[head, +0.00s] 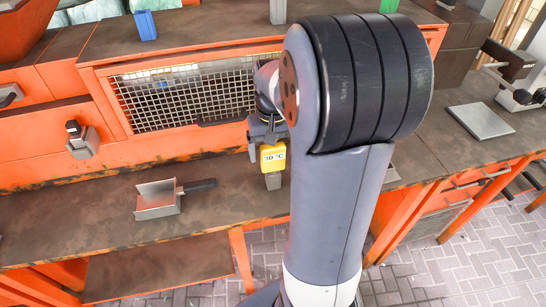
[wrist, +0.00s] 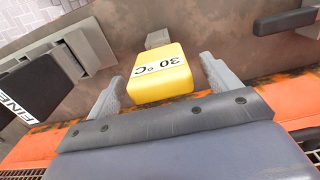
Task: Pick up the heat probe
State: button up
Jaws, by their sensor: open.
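The heat probe is a yellow block with a white "30 °C" label and a grey tip. In the head view the heat probe (head: 272,158) is over the lower bench, below my gripper (head: 267,141). In the wrist view the heat probe (wrist: 158,82) sits between the two grey fingers of my gripper (wrist: 160,73). The fingers are open, with a visible gap on each side of the yellow block. Its grey tip points away from my palm. I cannot tell whether the tip touches the bench. My arm hides part of the bench to the right.
A metal scoop (head: 157,199) with a black handle lies left of the probe. The orange cabinet with wire mesh (head: 185,92) rises close behind. In the wrist view, a grey metal thing (wrist: 85,48) and a black "FINE" piece (wrist: 25,92) are at left. A flat grey plate (head: 481,121) lies far right.

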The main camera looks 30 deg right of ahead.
jog(key=shift+f, duration=1.25)
jog(key=shift+c, duration=0.5)
jog(key=c, duration=1)
notch_tip(320, 180, up, 11)
jog(key=shift+f+p, duration=0.1)
jog(key=shift+p, duration=0.25)
notch_tip(320, 180, up, 7)
jog(key=p, duration=0.6)
jog(key=shift+f, duration=0.15)
